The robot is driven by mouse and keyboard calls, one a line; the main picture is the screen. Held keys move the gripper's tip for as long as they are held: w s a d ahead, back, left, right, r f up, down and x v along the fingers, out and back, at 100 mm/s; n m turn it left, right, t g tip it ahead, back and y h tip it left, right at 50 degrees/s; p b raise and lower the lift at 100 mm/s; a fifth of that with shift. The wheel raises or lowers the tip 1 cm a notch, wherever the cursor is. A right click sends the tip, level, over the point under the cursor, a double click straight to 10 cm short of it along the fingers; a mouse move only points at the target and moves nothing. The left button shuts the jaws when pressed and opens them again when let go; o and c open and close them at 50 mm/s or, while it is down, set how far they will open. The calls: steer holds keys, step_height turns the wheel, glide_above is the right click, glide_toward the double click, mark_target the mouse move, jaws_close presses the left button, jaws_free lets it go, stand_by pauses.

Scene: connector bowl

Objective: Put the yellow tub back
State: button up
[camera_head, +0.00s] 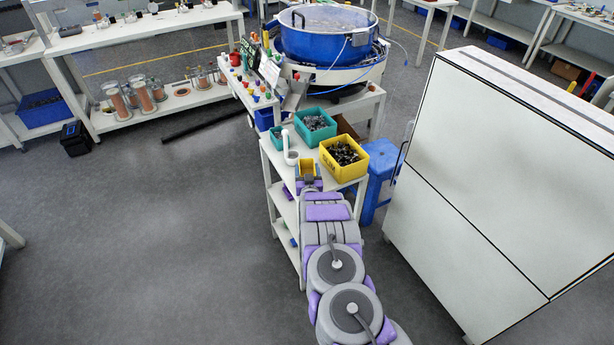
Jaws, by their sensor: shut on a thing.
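A small yellow tub (307,167) is at the end of my arm, at the front left of the white shelf stand. My gripper (308,179) is shut on it; the fingers and the tub's lower part are mostly hidden by my own wrist. I cannot tell whether the tub touches the stand's top. A larger yellow bin (337,170) full of dark parts stands on the stand's top, just right of the small tub.
The white stand (275,158) also holds a teal bin (302,133) of grey parts and a white ladle-like item (290,150). A blue bowl feeder (322,45) is behind.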

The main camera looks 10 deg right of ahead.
step_height(320, 180, down, 2)
steer(key=shift+f, duration=0.2)
steer(key=o, duration=1.1)
steer(key=shift+c, duration=0.2)
steer(key=shift+r, duration=0.1)
steer(key=shift+s, duration=0.15)
steer(key=s+p, duration=0.1)
steer(key=s, duration=1)
steer(key=shift+s+a, duration=0.35)
steer(key=shift+a, duration=0.1)
